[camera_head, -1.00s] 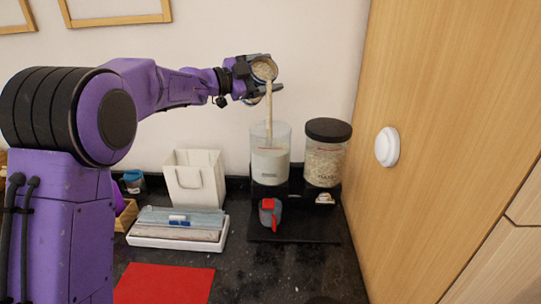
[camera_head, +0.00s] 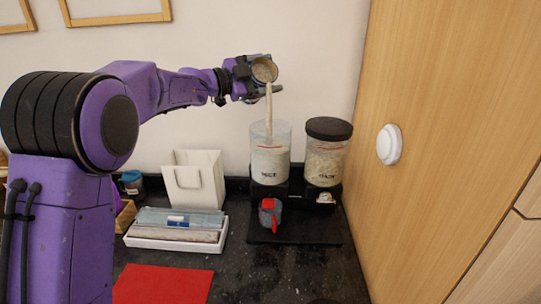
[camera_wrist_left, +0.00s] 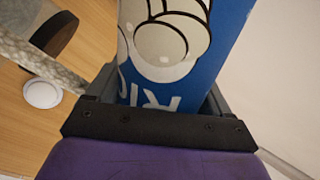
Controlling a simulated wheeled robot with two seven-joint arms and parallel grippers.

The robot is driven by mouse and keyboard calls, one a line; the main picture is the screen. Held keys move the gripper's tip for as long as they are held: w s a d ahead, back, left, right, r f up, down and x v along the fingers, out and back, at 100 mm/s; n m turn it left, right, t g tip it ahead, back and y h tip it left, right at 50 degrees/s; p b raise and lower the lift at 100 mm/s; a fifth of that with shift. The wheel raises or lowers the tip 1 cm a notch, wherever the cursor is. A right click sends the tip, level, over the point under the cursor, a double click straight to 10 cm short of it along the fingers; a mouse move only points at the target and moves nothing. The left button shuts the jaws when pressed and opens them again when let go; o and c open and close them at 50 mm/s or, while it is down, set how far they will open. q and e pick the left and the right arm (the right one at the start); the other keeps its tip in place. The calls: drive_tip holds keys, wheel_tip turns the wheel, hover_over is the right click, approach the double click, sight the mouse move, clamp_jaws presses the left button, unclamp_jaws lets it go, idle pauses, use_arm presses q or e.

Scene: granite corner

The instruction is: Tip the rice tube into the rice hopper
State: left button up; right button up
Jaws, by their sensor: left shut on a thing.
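My left gripper (camera_head: 258,88) is shut on the rice tube (camera_head: 265,70), which is tilted with its open mouth facing forward and down. In the left wrist view the rice tube (camera_wrist_left: 170,50) is blue with a white picture and lettering, between the fingers. A stream of rice (camera_head: 269,115) falls from its mouth into the open clear rice hopper (camera_head: 270,160), also seen as a pale streak in the left wrist view (camera_wrist_left: 40,60). The hopper is filled well up with pale rice, near its red line. My right gripper is not in view.
A second hopper (camera_head: 325,160) with a black lid (camera_head: 329,128) stands to the right. A grey and red cup (camera_head: 268,213) stands on the black base (camera_head: 305,230).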

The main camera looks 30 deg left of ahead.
use_arm(q)
drive_tip(key=shift+f+m+b, duration=0.2)
drive_tip(key=shift+m+b, duration=0.2)
drive_tip(key=shift+b, duration=0.05)
idle(0.3)
drive_tip(key=shift+d+f+m+b, duration=0.1)
drive_tip(key=shift+f+m+b, duration=0.25)
drive_tip(key=shift+b, duration=0.45)
drive_tip(key=shift+r, duration=0.1)
drive_tip(key=shift+s+f+m+b, duration=0.1)
drive_tip(key=shift+f+m+b, duration=0.3)
drive_tip(key=shift+b, duration=0.35)
drive_tip(key=shift+d+f+m+b, duration=0.1)
drive_tip(key=shift+f+m+b, duration=0.3)
drive_tip(key=shift+b, duration=0.4)
drive_tip(key=shift+r, duration=0.1)
